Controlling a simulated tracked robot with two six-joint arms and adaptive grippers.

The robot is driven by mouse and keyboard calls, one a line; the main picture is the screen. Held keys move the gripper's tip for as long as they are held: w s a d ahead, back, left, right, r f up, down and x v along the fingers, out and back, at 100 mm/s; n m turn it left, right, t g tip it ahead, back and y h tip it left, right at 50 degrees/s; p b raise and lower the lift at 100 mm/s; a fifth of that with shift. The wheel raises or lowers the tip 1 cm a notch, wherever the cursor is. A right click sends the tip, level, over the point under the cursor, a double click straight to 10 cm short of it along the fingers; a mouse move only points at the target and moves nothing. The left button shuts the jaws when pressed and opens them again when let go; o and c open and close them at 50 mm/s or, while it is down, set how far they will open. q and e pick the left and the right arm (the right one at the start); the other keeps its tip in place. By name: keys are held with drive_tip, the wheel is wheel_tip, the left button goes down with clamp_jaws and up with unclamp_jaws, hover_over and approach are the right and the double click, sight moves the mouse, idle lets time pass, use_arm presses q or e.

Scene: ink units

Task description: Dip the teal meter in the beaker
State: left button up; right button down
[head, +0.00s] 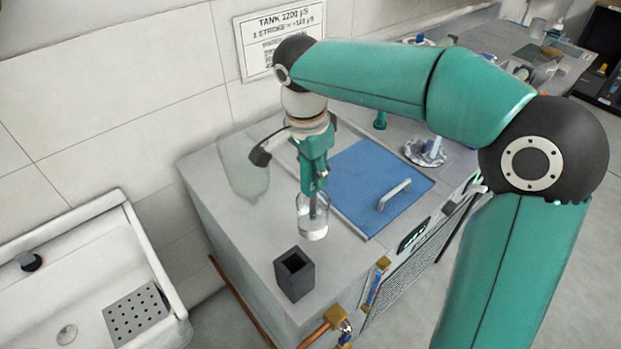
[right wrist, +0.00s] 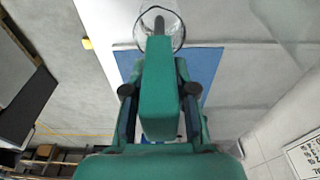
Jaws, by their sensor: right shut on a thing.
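My right gripper (head: 318,172) points down over the grey unit and is shut on the teal meter. In the right wrist view the teal meter (right wrist: 158,92) lies between both fingers, its grey probe reaching forward. The clear glass beaker (head: 313,222) stands upright on the unit's top directly below my right gripper. The probe's lower part shows within the beaker's outline, and in the right wrist view it lies inside the round rim of the beaker (right wrist: 176,32). Some clear liquid seems to be in the beaker. How deep the tip sits is unclear. My left gripper is out of view.
An open black holder (head: 294,275) stands on the unit (head: 232,222) in front of the beaker. A blue lid (head: 372,178) with a pale handle is right of the beaker. A white sink (head: 85,262) is at left. A sign (head: 280,38) hangs on the wall behind.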

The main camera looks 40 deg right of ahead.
drive_tip(key=shift+r+p, duration=4.35)
drive_tip(key=shift+r, duration=1.1)
drive_tip(key=shift+f, duration=0.15)
